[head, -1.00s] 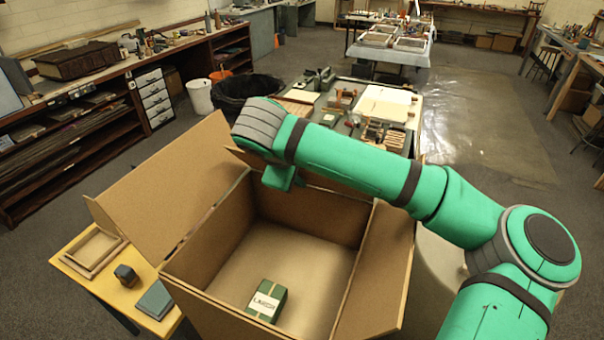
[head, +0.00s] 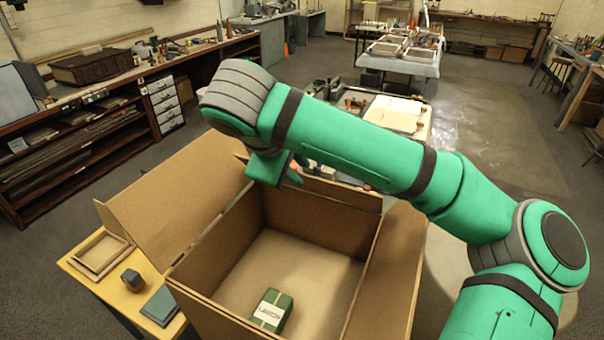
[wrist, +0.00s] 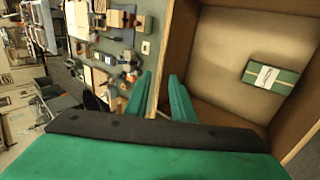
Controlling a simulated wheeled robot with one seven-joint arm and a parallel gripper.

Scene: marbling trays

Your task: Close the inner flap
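An open cardboard box (head: 310,228) stands in front of me. Its left flap (head: 165,195) leans outward and its right flap (head: 396,270) is folded out. A far flap (head: 343,191) shows at the back edge, partly hidden by my arm. I cannot tell from its look which flap is the inner one. My gripper (head: 278,172) is at the box's far left corner, above the back edge. In the wrist view my gripper (wrist: 160,92) has its two green fingers apart, with a cardboard edge between them. I cannot tell whether they touch it.
A green package with a white label (head: 272,310) lies on the box floor. A yellow table (head: 105,290) with a wooden frame, a dark block and a green-grey book stands left of the box. A cluttered worktable (head: 405,112) stands behind it.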

